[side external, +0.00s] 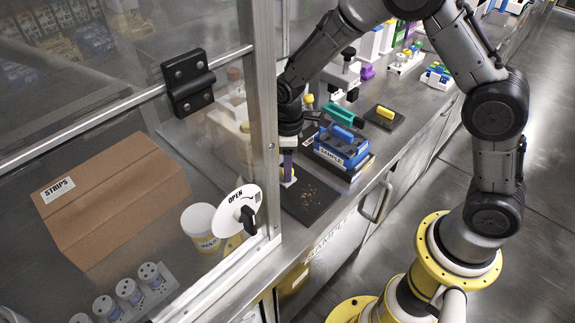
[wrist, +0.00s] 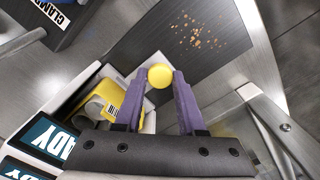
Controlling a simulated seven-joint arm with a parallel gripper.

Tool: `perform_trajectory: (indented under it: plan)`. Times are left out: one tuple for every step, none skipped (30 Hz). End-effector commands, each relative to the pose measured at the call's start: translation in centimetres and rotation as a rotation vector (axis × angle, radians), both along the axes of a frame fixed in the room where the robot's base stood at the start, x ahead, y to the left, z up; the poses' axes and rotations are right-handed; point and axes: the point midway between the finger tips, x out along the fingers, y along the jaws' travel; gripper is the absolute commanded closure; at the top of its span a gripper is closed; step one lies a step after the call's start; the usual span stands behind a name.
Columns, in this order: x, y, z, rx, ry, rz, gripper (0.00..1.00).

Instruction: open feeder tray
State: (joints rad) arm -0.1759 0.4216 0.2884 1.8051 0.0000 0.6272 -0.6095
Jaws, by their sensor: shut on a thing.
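My gripper (wrist: 161,82) has purple fingers, shut on a round yellow knob (wrist: 159,75) in the wrist view. Next to the left finger is a white and yellow device (wrist: 103,100), which seems to belong with the knob. A dark flat tray (wrist: 222,65) with brown crumbs lies just beyond the fingertips. In the side external view, my gripper (side external: 288,166) points down just behind the metal frame post, by the dark tray (side external: 325,208) with the crumbs. The knob is hard to make out there. I cannot tell whether it is fixed to the tray.
A blue sample box (side external: 342,150) on a dark base stands close right of my gripper. A dark plate with a yellow handle (side external: 386,113) lies behind it. The glass enclosure (side external: 267,120) is close on the left, with a cardboard box (side external: 120,205) inside and a white OPEN dial (side external: 232,204).

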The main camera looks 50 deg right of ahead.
Motion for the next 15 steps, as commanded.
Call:
perform_trajectory:
  plan:
    - [0.1, 0.0, 0.1, 0.001, -0.002, 0.000, 1.00]
    - [0.1, 0.0, 0.1, 0.001, -0.002, 0.000, 1.00]
    - [0.0, 0.0, 0.1, 0.001, -0.002, 0.000, 1.00]
    - [0.0, 0.0, 0.1, 0.001, -0.002, 0.000, 1.00]
    - [-0.1, 0.0, 0.1, 0.001, -0.002, 0.000, 1.00]
    - [-0.5, 0.0, 0.1, 0.000, -0.001, 0.001, 1.00]
    - [-0.8, 0.0, 0.1, 0.000, -0.001, 0.001, 1.00]
    - [-1.3, 0.0, 0.1, 0.001, -0.001, 0.001, 1.00]
    - [-2.0, 0.0, 0.1, 0.000, 0.000, 0.001, 1.00]
    - [-2.6, 0.1, 0.2, 0.000, -0.001, 0.001, 1.00]
    - [-3.3, 0.0, 0.2, 0.000, 0.000, 0.001, 1.00]
    - [-4.3, 0.1, 0.2, 0.001, -0.001, 0.001, 1.00]
    - [-5.0, 0.1, 0.2, 0.001, -0.001, 0.001, 1.00]
    - [-5.7, 0.1, 0.2, 0.000, 0.000, 0.002, 1.00]
    - [-6.6, 0.1, 0.2, 0.000, -0.001, 0.002, 1.00]
